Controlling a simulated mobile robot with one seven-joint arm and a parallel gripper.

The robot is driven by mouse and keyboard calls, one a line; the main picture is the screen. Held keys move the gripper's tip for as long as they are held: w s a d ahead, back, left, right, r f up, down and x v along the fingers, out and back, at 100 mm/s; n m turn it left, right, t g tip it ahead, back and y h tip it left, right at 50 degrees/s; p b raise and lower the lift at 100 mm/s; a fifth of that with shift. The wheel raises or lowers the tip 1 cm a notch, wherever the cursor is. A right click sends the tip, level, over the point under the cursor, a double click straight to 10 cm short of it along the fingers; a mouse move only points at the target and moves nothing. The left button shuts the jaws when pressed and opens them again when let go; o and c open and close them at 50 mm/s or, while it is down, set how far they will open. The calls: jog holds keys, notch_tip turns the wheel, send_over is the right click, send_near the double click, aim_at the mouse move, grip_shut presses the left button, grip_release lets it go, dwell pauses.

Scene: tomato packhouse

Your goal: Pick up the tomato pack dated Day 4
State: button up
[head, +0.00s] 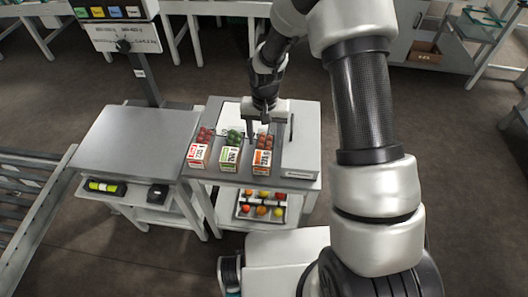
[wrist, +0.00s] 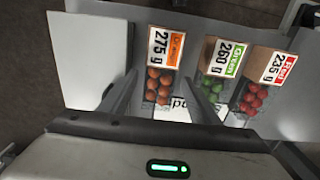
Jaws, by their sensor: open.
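Three tomato packs stand in a row on the table. The left one in the head view has a red label and red tomatoes (head: 198,155); its label reads Red, 235 g in the wrist view (wrist: 278,68). The middle one has a green label and green tomatoes (head: 230,158), marked 260 g in the wrist view (wrist: 222,57). The right one has an orange label and orange-red tomatoes (head: 262,160), marked 275 g in the wrist view (wrist: 165,47). I can read no day on any pack. My gripper (head: 262,125) is open and empty above the orange and green packs' far ends.
A pale raised box or plate (wrist: 88,65) lies beside the orange pack. A bare grey table (head: 135,142) adjoins on the left in the head view, with a sign post behind. A tray of coloured tomatoes (head: 240,207) sits on the shelf below.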

aim_at(264, 147)
notch_tip(264, 147, down, 5)
jog(key=shift+a+f+b, duration=0.1)
jog(key=shift+f+b, duration=0.05)
jog(key=shift+b, duration=0.3)
jog(key=c, duration=1)
